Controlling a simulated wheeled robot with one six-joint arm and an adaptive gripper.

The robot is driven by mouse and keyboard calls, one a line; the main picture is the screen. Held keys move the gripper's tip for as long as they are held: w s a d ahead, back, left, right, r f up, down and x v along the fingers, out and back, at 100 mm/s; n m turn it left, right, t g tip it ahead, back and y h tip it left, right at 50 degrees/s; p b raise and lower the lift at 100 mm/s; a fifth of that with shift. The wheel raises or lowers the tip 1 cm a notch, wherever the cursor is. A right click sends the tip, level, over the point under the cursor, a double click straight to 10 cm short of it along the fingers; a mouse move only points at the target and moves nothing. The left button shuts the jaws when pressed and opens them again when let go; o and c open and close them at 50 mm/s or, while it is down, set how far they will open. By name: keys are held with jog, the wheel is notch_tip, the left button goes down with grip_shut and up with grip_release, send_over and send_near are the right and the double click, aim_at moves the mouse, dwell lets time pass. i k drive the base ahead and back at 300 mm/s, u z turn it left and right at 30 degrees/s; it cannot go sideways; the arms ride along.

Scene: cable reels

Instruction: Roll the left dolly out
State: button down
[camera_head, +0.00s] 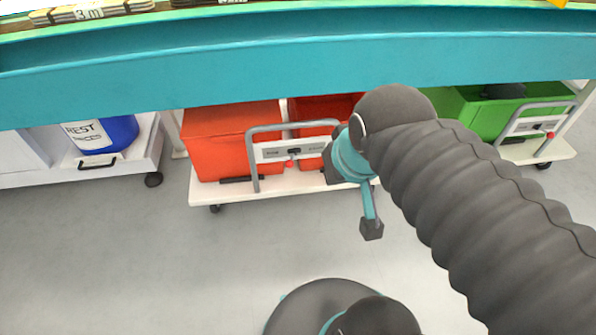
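The left dolly (222,193) is a low white platform on casters with a grey tubular handle (252,160) at its front. The handle carries a pale plate with a small red knob. Two orange-red crates (222,140) stand on the dolly under the teal bench. A second white dolly (555,150) with a similar handle and a green crate (487,118) is at the right. My gripper (351,198) is at the right end of the left dolly's handle and hides that end. Its fingers look spread apart, with nothing between them. I cannot tell whether it touches the handle.
The teal bench edge (300,68) runs across above the dollies. A white wheeled unit (130,165) with a blue-and-white container (105,135) and a black pull stands at the far left. The grey floor (130,260) in front of the dollies is clear.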

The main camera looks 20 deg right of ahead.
aim_at(293, 181)
jog(key=z, duration=0.8)
jog(key=k, duration=0.55)
jog(key=z, duration=0.45)
